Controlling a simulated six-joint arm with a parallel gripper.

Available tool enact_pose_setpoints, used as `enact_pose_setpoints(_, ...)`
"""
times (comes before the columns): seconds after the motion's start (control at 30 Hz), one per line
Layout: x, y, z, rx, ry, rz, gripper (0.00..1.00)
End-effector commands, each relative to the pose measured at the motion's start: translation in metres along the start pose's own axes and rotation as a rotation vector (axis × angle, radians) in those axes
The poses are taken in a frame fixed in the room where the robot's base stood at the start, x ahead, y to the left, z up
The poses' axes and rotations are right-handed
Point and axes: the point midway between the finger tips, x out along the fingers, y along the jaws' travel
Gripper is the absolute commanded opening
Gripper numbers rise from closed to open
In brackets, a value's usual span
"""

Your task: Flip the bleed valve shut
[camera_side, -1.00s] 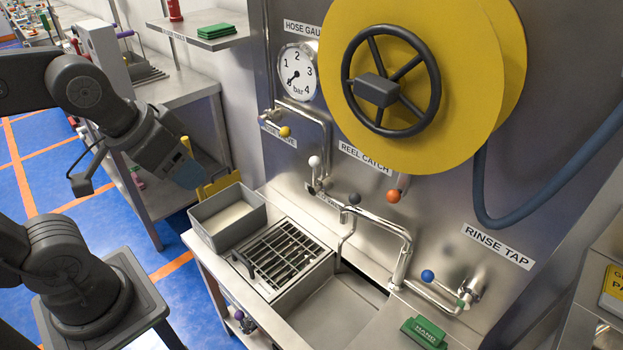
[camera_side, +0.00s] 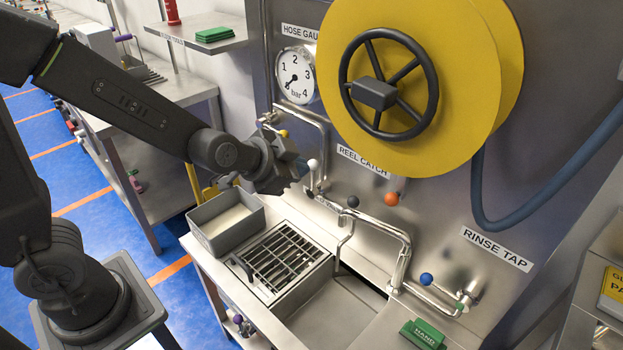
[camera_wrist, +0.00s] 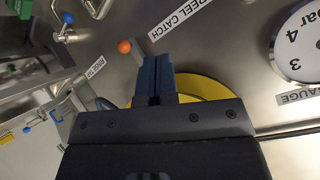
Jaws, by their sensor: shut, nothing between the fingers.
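The bleed valve's yellow knob (camera_side: 284,133) shows in the side view on the pipe below the hose gauge, just above my wrist. Its label and most of its lever are hidden behind my arm. My gripper (camera_side: 301,169) is in front of the panel, below and right of the yellow knob and close to a white-knobbed lever (camera_side: 313,163). I cannot tell whether it touches anything. In the wrist view my gripper (camera_wrist: 157,57) has its blue fingers shut together and empty. The yellow knob is not identifiable in the wrist view.
The yellow reel (camera_side: 470,90) stands out from the panel on the right. The orange reel-catch knob (camera_side: 391,199), a dark knob (camera_side: 353,201) and the sink pipe (camera_side: 404,255) are to the right. A grey bin (camera_side: 222,238) and a grate (camera_side: 280,258) lie below.

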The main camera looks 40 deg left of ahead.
Motion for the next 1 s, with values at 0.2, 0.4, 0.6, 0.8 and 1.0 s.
enact_pose_setpoints(0.2, 0.052, 0.009, 0.018, 0.224, 0.044, -0.163, 0.00)
enact_pose_setpoints(0.4, 0.083, 0.017, 0.044, 0.477, 0.040, -0.351, 0.00)
enact_pose_setpoints(0.6, 0.097, 0.028, 0.077, 0.778, -0.002, -0.553, 0.00)
enact_pose_setpoints(0.8, 0.096, 0.041, 0.104, 1.061, -0.051, -0.731, 0.00)
enact_pose_setpoints(1.0, 0.090, 0.049, 0.116, 1.220, -0.078, -0.833, 0.00)
